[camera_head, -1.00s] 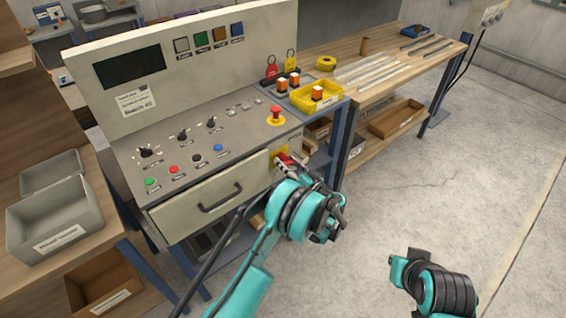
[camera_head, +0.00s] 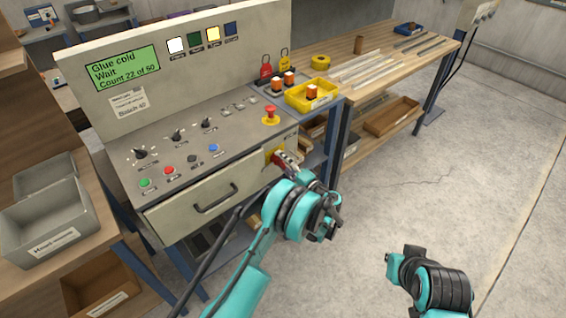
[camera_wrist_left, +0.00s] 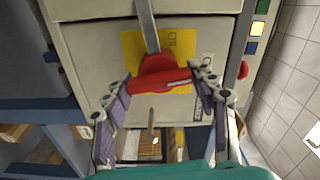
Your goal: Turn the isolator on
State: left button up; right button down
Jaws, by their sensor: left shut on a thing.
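The isolator is a red rotary handle (camera_wrist_left: 168,78) on a yellow plate (camera_wrist_left: 130,48), on the front of the grey-beige console (camera_head: 170,220). In the left wrist view its bar lies nearly crosswise, slightly tilted, between the two fingers. My left gripper (camera_wrist_left: 160,88) is shut on the handle. In the head view my left gripper (camera_head: 288,162) is at the console's right front, hiding part of the handle and the yellow plate (camera_head: 272,154).
A red emergency button (camera_head: 271,113), knobs and coloured buttons sit on the console top. A drawer handle (camera_head: 216,199) sticks out left of my left gripper. A yellow bin (camera_head: 313,94) stands behind. The floor (camera_head: 430,190) to the right is clear.

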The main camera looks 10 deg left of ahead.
pick_arm(q)
jog(key=shift+m, duration=1)
jog(key=o, duration=1.7)
jog(key=shift+f, duration=0.1)
jog(key=v, duration=1.2)
